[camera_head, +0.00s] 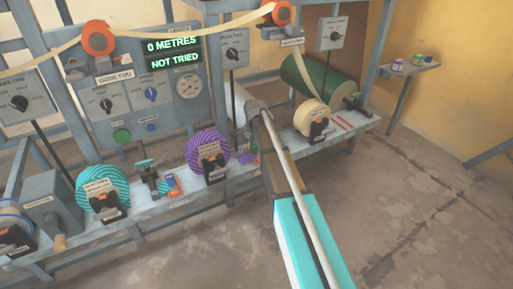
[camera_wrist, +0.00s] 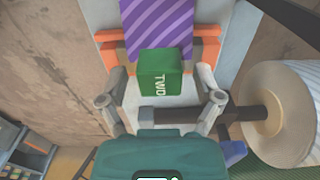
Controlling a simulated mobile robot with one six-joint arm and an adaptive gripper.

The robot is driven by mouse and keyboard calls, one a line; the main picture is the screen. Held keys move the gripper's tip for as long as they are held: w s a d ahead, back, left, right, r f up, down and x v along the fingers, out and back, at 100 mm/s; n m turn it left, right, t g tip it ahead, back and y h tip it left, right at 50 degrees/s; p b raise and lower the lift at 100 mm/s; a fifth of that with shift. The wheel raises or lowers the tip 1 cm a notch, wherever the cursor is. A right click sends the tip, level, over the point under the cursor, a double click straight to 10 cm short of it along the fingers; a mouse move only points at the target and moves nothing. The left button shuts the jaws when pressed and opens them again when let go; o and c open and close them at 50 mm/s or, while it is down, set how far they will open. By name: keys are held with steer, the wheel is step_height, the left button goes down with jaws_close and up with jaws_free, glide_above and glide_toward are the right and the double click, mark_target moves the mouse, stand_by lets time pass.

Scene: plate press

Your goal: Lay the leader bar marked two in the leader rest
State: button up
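In the wrist view a green block marked TWO (camera_wrist: 160,84), the leader bar, shows in front of my gripper. A purple striped sheet (camera_wrist: 158,28) lies at its far edge. My gripper (camera_wrist: 162,80) is open, its fingers spread to either side of the block with a gap on each side. Orange bars (camera_wrist: 205,52) lie beyond the block on both sides; I cannot tell whether they belong to the leader rest. In the head view a small green piece (camera_head: 253,148) shows beside my arm, near a purple patch (camera_head: 246,158). My fingers are hidden there.
A purple striped roll (camera_head: 207,148) and a teal striped roll (camera_head: 102,188) stand on the bench. A cream roll (camera_head: 309,115) stands to the right. In the wrist view a pale roll on a dark shaft (camera_wrist: 280,112) is close on the right. Open floor lies at right.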

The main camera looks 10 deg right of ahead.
mark_target(255, 147)
steer(key=shift+r, duration=0.15)
step_height(255, 147, up, 12)
steer(key=p, duration=1.2)
stand_by(0.4)
stand_by(0.6)
steer(key=s+n, duration=1.4)
steer(key=s, duration=1.5)
steer(key=shift+s+d, duration=0.2)
steer(key=shift+d, duration=0.1)
step_height(255, 147, up, 37)
steer(key=p, duration=3.7)
